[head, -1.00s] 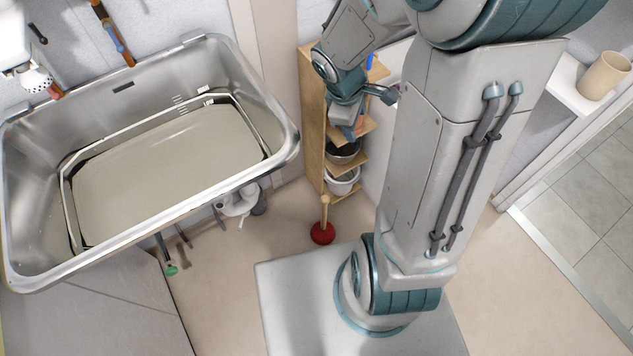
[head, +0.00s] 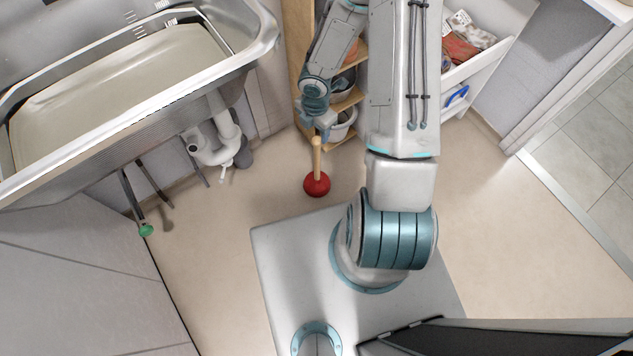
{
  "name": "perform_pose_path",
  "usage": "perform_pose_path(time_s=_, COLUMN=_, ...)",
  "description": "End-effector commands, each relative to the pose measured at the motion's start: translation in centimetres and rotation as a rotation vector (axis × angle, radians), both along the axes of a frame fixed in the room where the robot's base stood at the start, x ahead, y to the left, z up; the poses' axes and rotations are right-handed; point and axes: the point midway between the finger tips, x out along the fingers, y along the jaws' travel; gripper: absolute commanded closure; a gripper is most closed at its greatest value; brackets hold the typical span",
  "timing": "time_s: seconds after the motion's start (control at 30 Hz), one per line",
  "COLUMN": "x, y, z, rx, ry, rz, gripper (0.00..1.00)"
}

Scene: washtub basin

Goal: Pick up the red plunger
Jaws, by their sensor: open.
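The red plunger (head: 317,184) stands upright on the floor in the head view, with its red rubber cup down and its light wooden handle pointing up. It is between the sink and my arm, just beyond the front edge of my base. My gripper (head: 319,134) points down right at the top of the wooden handle. Its fingers are open and small in this view. Whether they straddle the handle or only hover by it, I cannot tell.
A wooden shelf (head: 298,70) with metal pots (head: 342,120) stands close behind my gripper. The steel washtub (head: 150,110) is at the left, with white drain pipes (head: 215,143) below. A green-ended tool (head: 146,230) leans there. The floor around the plunger is clear.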

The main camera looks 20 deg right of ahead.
Motion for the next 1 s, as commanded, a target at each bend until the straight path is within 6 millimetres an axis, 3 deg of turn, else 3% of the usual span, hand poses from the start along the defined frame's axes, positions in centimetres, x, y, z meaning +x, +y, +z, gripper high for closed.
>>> perform_pose_path(time_s=0.03, x=0.0, y=0.0, z=-1.7, rx=-0.001, ry=0.002, rz=0.0, gripper=0.46)
perform_pose_path(time_s=0.2, x=-0.1, y=0.0, z=-4.3, rx=-0.001, ry=0.002, rz=0.0, gripper=0.46)
perform_pose_path(time_s=0.47, x=-0.1, y=-0.1, z=-5.6, rx=-0.002, ry=0.0, rz=-0.002, gripper=0.46)
perform_pose_path(time_s=0.8, x=-0.5, y=-0.2, z=-9.5, rx=-0.002, ry=0.001, rz=-0.002, gripper=0.46)
perform_pose_path(time_s=1.0, x=-0.5, y=-0.2, z=-10.5, rx=-0.002, ry=0.0, rz=-0.002, gripper=0.46)
